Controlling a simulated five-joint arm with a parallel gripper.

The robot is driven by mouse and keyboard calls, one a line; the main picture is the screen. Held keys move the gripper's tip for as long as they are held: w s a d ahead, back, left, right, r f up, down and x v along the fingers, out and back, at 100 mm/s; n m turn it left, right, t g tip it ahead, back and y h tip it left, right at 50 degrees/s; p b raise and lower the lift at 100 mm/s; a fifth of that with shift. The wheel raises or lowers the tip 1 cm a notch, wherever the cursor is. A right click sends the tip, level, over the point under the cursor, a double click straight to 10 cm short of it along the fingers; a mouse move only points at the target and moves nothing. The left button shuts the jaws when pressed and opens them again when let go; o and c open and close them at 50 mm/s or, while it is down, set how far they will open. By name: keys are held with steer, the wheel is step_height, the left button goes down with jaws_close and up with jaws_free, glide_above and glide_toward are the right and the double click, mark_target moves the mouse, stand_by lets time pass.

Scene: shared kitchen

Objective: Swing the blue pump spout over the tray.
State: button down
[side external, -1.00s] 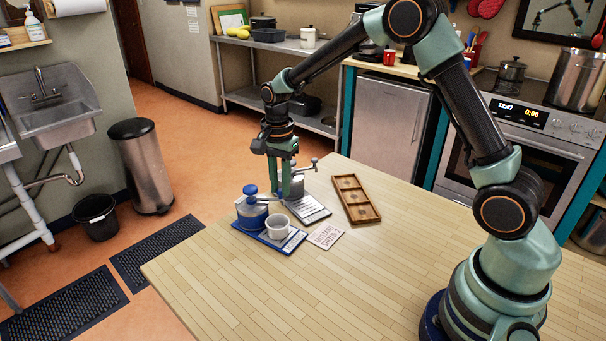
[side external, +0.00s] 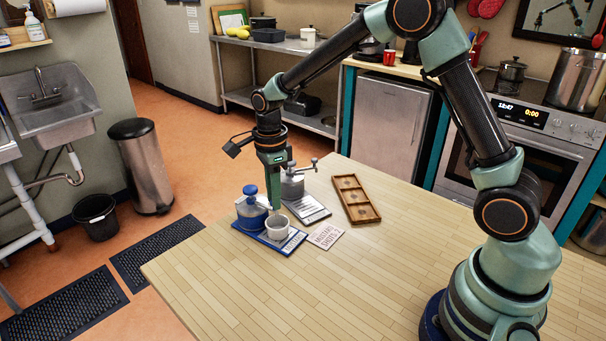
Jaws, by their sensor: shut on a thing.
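The blue pump (side external: 251,213) is a squat jar with a blue knob on top. It stands on a blue mat (side external: 284,248) at the table's left. A small white cup (side external: 278,228) stands on the mat at its right. My gripper (side external: 276,206) points down just right of the blue knob, above the cup. Its fingers are shut on the blue pump's spout, which they mostly hide. The wooden tray (side external: 372,215), with several compartments in a row, lies apart to the right.
A grey pump (side external: 292,186) with a side spout stands on a grey mat (side external: 313,213) close behind my gripper. A printed card (side external: 326,236) lies between the blue mat and the tray. The front of the wooden table (side external: 300,300) is clear.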

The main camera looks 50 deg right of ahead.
steer(key=shift+w, duration=0.1)
stand_by(0.3)
steer(key=c, duration=0.7)
jaws_free()
steer(key=shift+c, duration=0.2)
step_height(320, 180, up, 12)
steer(key=shift+r, duration=0.15)
steer(key=s+d+r+n+t, duration=0.1)
steer(key=s+n+t, duration=0.1)
steer(key=s+n, duration=0.6)
steer(key=s+d+r+n+t, duration=0.2)
steer(key=s+n, duration=0.6)
steer(key=n, duration=0.6)
steer(key=shift+s+r+t, duration=0.25)
steer(key=shift+s+t, duration=0.1)
steer(key=shift+t, duration=0.45)
